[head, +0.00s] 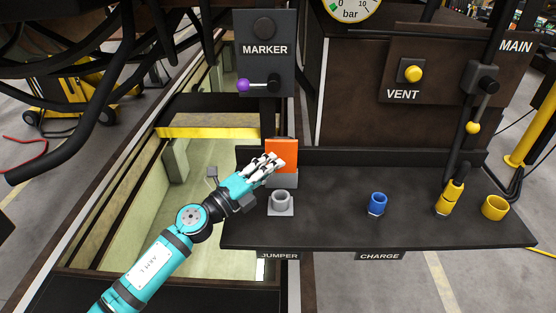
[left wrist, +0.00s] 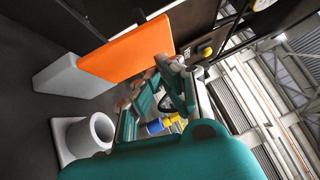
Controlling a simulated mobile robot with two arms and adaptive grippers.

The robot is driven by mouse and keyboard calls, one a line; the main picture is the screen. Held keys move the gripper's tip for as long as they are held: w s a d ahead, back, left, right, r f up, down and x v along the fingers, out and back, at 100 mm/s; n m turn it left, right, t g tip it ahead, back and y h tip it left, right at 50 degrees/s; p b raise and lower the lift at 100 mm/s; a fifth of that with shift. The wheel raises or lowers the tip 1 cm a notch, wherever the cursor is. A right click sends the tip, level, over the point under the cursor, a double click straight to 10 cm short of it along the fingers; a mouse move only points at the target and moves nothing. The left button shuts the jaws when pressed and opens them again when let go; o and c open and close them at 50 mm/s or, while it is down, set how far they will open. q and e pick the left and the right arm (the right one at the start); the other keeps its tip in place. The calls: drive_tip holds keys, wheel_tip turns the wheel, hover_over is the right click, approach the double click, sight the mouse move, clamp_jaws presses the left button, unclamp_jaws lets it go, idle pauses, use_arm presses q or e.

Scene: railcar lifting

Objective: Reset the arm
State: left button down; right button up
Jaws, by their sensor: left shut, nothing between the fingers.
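My left arm reaches in from the lower left in the head view. My left gripper (head: 276,161) is shut and empty, in front of the orange block (head: 283,147) above the jumper end of the black shelf. I cannot tell whether it touches the block. The gripper also shows in the left wrist view (left wrist: 165,72), beside the orange block (left wrist: 130,52) on its grey base (left wrist: 70,82). A grey round socket (head: 281,201) stands just below the gripper; it shows at the lower left of the wrist view (left wrist: 92,134). My right gripper is not in view.
The black shelf (head: 330,226) also carries a blue socket (head: 377,203), a yellow plug (head: 449,198) and a yellow ring (head: 495,207). A marker panel with a purple-knobbed lever (head: 243,86) stands above. The vent panel (head: 413,76) is at right. An open pit lies left of the shelf.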

use_arm(q)
drive_tip(key=s+a+f+n+t+y, duration=0.2)
drive_tip(key=s+a+n+y, duration=0.2)
drive_tip(key=a+n+y, duration=0.3)
drive_tip(key=s+a+f+n+t+y, duration=0.3)
drive_tip(key=s+a+n+y, duration=0.15)
drive_tip(key=a+n, duration=0.4)
drive_tip(key=s+a+f+n+g+y, duration=0.4)
drive_tip(key=s+f+n+g, duration=0.1)
drive_tip(key=s+f+n, duration=0.15)
drive_tip(key=s+d+f+n+g+h, duration=0.1)
drive_tip(key=s+f+n+g, duration=0.3)
drive_tip(key=s, duration=0.6)
drive_tip(key=s+d+f+n+g+h, duration=0.1)
drive_tip(key=s+f+g, duration=0.5)
drive_tip(key=s, duration=0.4)
wheel_tip(320, 180, down, 28)
drive_tip(key=s+g+b, duration=0.2)
drive_tip(key=s+a+f+b, duration=0.2)
drive_tip(key=s+a+f, duration=0.1)
drive_tip(key=s+f, duration=1.3)
wheel_tip(320, 180, down, 3)
drive_tip(key=shift+s+r+g+y, duration=0.1)
drive_tip(key=shift+s+g+y, duration=0.25)
drive_tip(key=shift+s+g, duration=0.05)
